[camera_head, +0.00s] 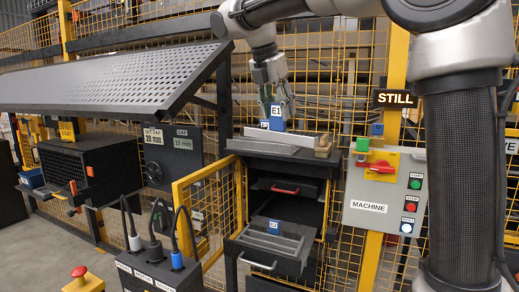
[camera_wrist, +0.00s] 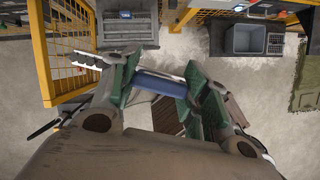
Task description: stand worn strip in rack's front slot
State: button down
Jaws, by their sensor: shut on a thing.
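I cannot tell which part is the rack's front slot.
A lower drawer (camera_head: 259,263) stands open with grey bars and a blue tag. A yellow mesh gate (camera_head: 205,205) is at its left. A machine control box (camera_head: 384,195) is at the right. The wrist view shows a grey bin (camera_wrist: 244,40) and open floor.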

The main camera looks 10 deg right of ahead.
aim_at(261, 148)
jog(key=i, duration=0.9)
